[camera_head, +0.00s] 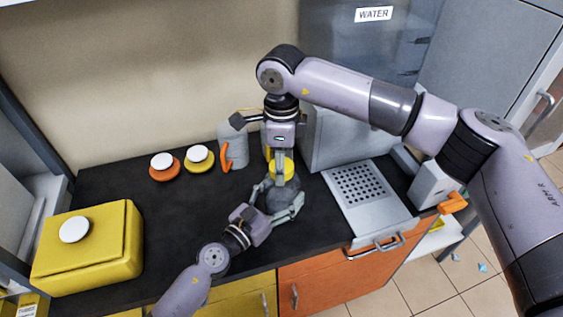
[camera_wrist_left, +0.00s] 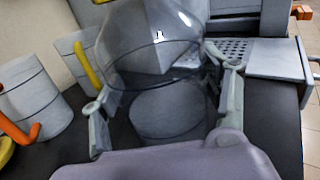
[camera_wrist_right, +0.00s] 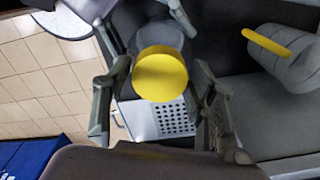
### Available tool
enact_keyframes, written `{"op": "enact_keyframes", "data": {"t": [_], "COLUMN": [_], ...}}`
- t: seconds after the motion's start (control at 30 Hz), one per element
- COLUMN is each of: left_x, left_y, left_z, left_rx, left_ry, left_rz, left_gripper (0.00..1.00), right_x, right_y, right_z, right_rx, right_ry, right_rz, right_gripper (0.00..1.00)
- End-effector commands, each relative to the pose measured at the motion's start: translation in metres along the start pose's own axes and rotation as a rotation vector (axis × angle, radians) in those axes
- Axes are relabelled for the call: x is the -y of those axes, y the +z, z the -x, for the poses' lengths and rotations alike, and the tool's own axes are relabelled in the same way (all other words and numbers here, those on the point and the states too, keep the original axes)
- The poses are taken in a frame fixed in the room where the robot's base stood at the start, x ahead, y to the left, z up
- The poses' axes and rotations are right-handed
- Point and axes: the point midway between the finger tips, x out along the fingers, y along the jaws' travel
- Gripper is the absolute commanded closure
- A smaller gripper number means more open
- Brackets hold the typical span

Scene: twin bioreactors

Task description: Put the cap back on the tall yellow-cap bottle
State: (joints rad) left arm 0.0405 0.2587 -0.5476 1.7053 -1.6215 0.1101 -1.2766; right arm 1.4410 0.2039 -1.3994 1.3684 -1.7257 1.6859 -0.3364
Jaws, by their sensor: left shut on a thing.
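My left gripper (camera_head: 283,208) is shut around a grey see-through bottle (camera_head: 287,193) above the dark worktop. In the left wrist view the bottle (camera_wrist_left: 165,65) stands between the left gripper's fingers (camera_wrist_left: 165,105). The yellow cap (camera_head: 289,167) is at the bottle's top, below my right gripper (camera_head: 279,172). In the right wrist view the cap (camera_wrist_right: 160,78) lies between the right gripper's fingers (camera_wrist_right: 163,72). I cannot tell whether these fingers press on the cap, or whether the cap is seated on the bottle.
Grey jugs with orange (camera_head: 234,143) and yellow handles stand behind. A yellow box (camera_head: 95,250) is at the left. A perforated metal tray (camera_head: 370,200) is at the right.

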Motion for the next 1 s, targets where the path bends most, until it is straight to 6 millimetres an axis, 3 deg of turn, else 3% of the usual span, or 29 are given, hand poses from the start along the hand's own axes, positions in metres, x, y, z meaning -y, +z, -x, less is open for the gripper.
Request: {"op": "enact_keyframes", "data": {"t": [0.17,0.53,0.67,1.0], "left_x": [0.0,0.0,0.0,0.0], "left_y": [0.0,0.0,0.0,-0.001], "left_z": [0.0,0.0,0.0,0.0], "left_rx": [-0.001,-0.001,-0.001,-0.001], "left_ry": [0.0,0.0,0.0,0.0], "left_rz": [0.0,0.0,0.0,0.0], "left_gripper": [1.0,1.0,1.0,1.0], "right_x": [0.0,0.0,0.001,0.001], "right_y": [0.0,0.0,0.0,0.0], "right_z": [0.0,0.006,0.024,0.094], "right_rx": [0.0,0.001,0.001,0.001], "right_ry": [0.0,-0.001,-0.003,-0.002], "right_rz": [0.0,0.0,0.0,0.0], "right_gripper": [0.35,0.35,0.35,0.35]}}
